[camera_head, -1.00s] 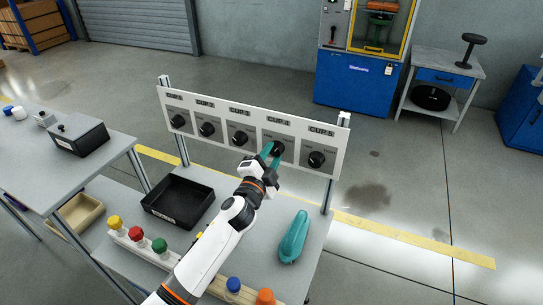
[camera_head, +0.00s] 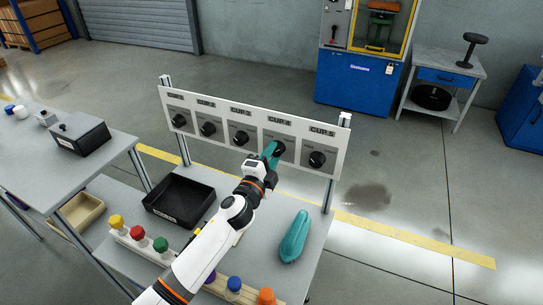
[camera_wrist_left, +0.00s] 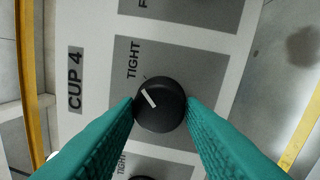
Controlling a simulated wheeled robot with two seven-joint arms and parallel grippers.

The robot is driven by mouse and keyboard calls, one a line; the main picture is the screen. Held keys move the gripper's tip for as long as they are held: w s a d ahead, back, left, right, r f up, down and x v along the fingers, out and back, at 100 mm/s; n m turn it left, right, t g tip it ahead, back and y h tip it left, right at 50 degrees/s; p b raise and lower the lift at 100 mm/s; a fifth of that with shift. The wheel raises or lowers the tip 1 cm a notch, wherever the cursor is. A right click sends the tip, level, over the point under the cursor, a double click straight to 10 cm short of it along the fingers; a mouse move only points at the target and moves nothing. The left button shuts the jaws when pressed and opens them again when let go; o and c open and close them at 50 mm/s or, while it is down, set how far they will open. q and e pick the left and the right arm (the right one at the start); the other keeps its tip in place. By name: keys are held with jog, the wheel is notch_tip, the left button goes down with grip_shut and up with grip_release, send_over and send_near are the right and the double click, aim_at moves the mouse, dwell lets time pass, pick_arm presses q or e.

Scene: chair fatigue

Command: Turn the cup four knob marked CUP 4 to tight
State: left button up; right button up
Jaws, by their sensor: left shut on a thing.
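The black CUP 4 knob (camera_head: 280,149) is the fourth from the left on the white panel (camera_head: 335,173). My left gripper (camera_head: 272,150) is at this knob, with its teal fingers partly hiding it. In the left wrist view the fingers (camera_wrist_left: 160,106) are shut on the knob (camera_wrist_left: 160,92), one on each side. The knob's white pointer line slants to the upper left, roughly toward the word TIGHT (camera_wrist_left: 133,60) and a short dark tick. The CUP 4 label (camera_wrist_left: 75,80) is at the left. My right gripper is not in view.
Other knobs flank it, including CUP 5 (camera_head: 317,159) close on the right. Below the panel are a black tray (camera_head: 180,200), a rack with coloured caps (camera_head: 160,244) and a teal object (camera_head: 294,237). A dark box (camera_head: 80,138) stands on the left table.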

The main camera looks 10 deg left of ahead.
pick_arm(q)
jog(key=o, duration=1)
jog(key=b+v, duration=0.1)
jog(key=v, duration=1.1)
jog(key=shift+s+f, duration=0.1)
